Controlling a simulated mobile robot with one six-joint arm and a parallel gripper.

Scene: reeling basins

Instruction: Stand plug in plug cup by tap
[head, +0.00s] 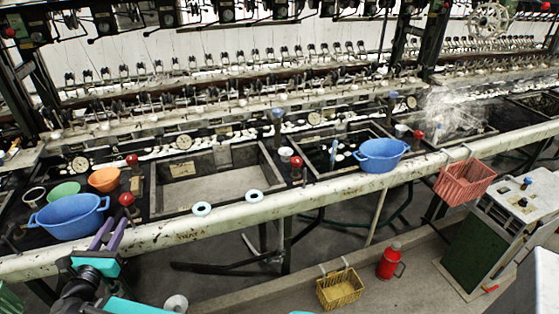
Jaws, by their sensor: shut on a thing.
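My gripper (112,230), with two purple fingers, is at the lower left, just right of the large blue basin, over the front beam. It is shut on a small piece at its tips. A red-knobbed piece with a dark stem (126,199), apparently the plug, shows there; its lower part is hard to make out. A red-knobbed tap (131,160) stands beyond it at the left of the open sink. A small pale cup (285,154) stands beside another red-knobbed tap (296,162). Another pale cup (34,195) is at far left. I cannot tell which is the plug cup.
A blue basin (70,217), green bowl (64,191) and orange bowl (104,179) crowd the left. Another blue basin (382,155) stands right. The rectangular sink (215,188) looks empty.

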